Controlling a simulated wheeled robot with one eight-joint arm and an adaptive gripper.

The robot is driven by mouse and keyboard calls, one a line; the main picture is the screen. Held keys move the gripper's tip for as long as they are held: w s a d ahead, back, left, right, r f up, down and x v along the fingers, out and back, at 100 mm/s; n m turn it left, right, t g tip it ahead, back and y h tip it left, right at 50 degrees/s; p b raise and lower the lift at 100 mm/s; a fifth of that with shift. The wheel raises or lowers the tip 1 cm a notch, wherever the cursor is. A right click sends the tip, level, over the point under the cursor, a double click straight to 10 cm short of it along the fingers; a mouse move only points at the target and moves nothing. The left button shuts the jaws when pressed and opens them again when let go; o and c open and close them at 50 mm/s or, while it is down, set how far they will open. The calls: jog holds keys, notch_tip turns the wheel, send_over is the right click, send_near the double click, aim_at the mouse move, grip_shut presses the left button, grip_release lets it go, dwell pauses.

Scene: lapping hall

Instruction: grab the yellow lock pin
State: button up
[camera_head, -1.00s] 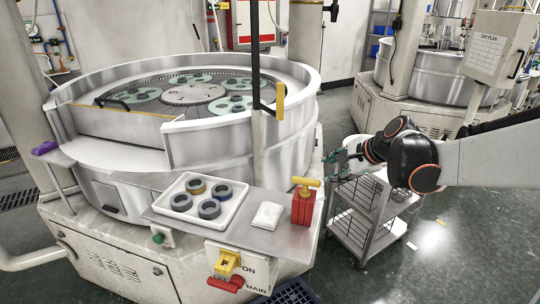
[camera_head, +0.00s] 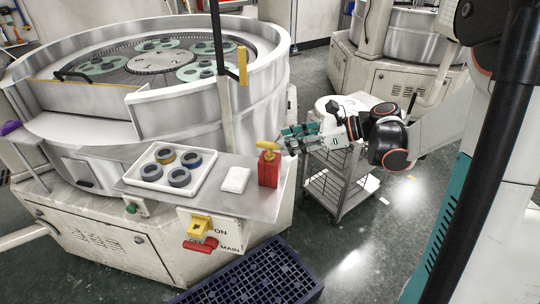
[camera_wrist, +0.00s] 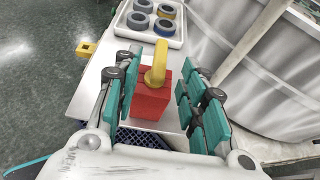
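The yellow lock pin (camera_head: 267,146) has a T-shaped handle and stands upright in a red block (camera_head: 269,170) at the right end of the metal shelf. In the wrist view the yellow pin (camera_wrist: 158,62) rises from the red block (camera_wrist: 151,98), between my finger pads in the picture. My gripper (camera_head: 289,139) is open and empty, just right of the pin in the head view. Its teal fingers (camera_wrist: 164,66) are spread either side of the pin and block in the wrist view. I see no contact with the pin.
A white tray (camera_head: 137,182) with several ring-shaped parts and a folded white cloth (camera_head: 235,180) share the shelf. A yellow and red main switch (camera_head: 200,227) is on the front below. The round lapping machine (camera_head: 262,100) rises behind; a wire cart (camera_head: 338,185) stands right.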

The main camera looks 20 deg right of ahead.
aim_at(273, 143)
jog(key=shift+b+x, duration=0.45)
jog(key=shift+x, duration=2.75)
jog(key=shift+r, duration=0.1)
grip_shut()
